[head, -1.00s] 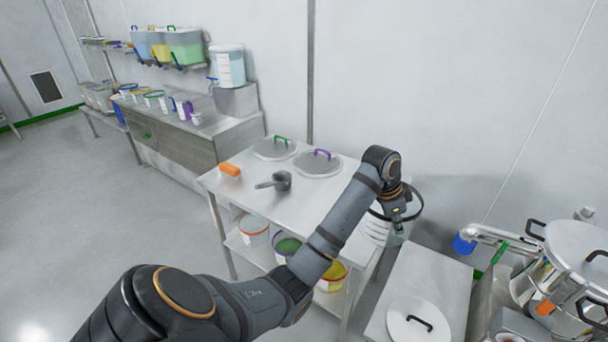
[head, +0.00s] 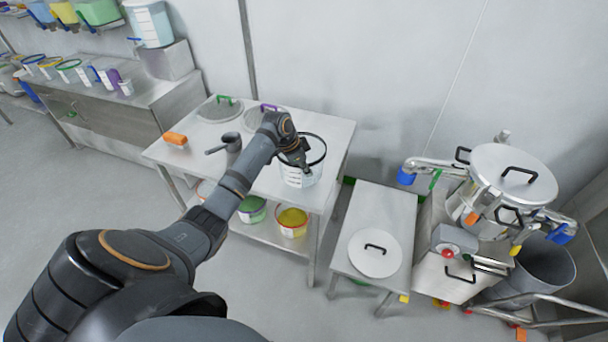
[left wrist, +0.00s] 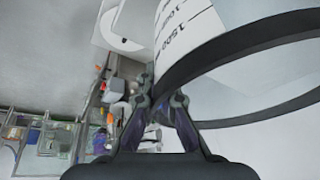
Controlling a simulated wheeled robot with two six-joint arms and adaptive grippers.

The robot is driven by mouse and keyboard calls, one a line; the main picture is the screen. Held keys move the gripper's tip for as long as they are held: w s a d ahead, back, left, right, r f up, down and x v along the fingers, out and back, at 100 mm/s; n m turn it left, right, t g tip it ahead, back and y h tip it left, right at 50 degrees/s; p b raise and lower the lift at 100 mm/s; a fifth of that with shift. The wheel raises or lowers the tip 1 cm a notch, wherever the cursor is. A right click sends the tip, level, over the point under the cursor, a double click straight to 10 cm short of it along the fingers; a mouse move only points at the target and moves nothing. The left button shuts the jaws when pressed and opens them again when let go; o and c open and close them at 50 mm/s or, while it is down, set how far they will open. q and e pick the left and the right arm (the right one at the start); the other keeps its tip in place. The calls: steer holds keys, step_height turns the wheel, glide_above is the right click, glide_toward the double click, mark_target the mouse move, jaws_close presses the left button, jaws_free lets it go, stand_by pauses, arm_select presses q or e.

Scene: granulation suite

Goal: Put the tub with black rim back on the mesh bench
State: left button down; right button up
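The tub with black rim (head: 299,178) is a white, marked tub at the right end of the steel bench (head: 325,138), which bears two round mesh-like discs with green and purple handles. My left gripper (head: 303,163) is at the tub's near rim. In the left wrist view, its fingers (left wrist: 163,100) sit either side of the black rim (left wrist: 225,45) and look closed on it. The tub looks upright over the bench top; I cannot tell whether its base touches. My right gripper is not in view.
An orange object (head: 175,138) and a grey scoop (head: 232,146) lie left on the bench. Several tubs stand on its lower shelf. A low table (head: 385,205) with a white lid (head: 375,252) and a machine with a large lidded vessel (head: 513,175) stand to the right.

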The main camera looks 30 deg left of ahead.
arm_select(q)
steer(key=shift+a+f, duration=0.1)
steer(key=shift+a, duration=0.05)
steer(key=f, duration=0.1)
steer(key=f+p, duration=0.2)
steer(key=shift+s+a+f, duration=0.1)
steer(key=shift+a+f, duration=0.1)
steer(key=shift+a, duration=0.1)
steer(key=shift+f, duration=0.2)
steer(key=c, duration=2)
jaws_free()
steer(key=shift+c, duration=0.2)
steer(key=o, duration=0.5)
steer(key=shift+r, duration=0.1)
steer(key=b+v, duration=0.2)
steer(key=v, duration=1)
steer(key=shift+d, duration=0.15)
